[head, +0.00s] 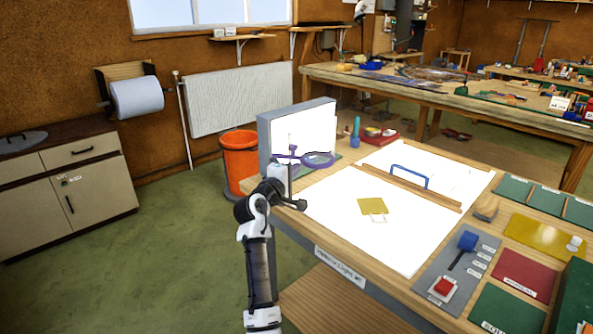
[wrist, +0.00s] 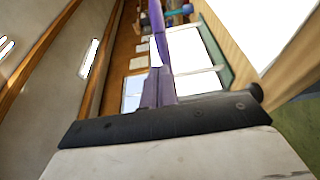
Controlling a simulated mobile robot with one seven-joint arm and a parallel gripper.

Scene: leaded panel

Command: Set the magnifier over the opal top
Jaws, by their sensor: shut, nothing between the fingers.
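A round lens with a purple rim (head: 318,159), which looks like the magnifier, is at the table's back left, in front of the upright white panel. The opal top appears to be the bright white surface (head: 335,222) in the table. A yellow square (head: 371,205) and a small pale square outline (head: 377,218) lie on it. My gripper (head: 288,152) is at the table's left end, left of the lens; whether they touch is unclear. Its purple fingers (wrist: 156,60) are shut and empty in the wrist view. No lens is clear there.
The grey-framed upright panel (head: 298,133) stands close behind my gripper. Most of the white surface is clear.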

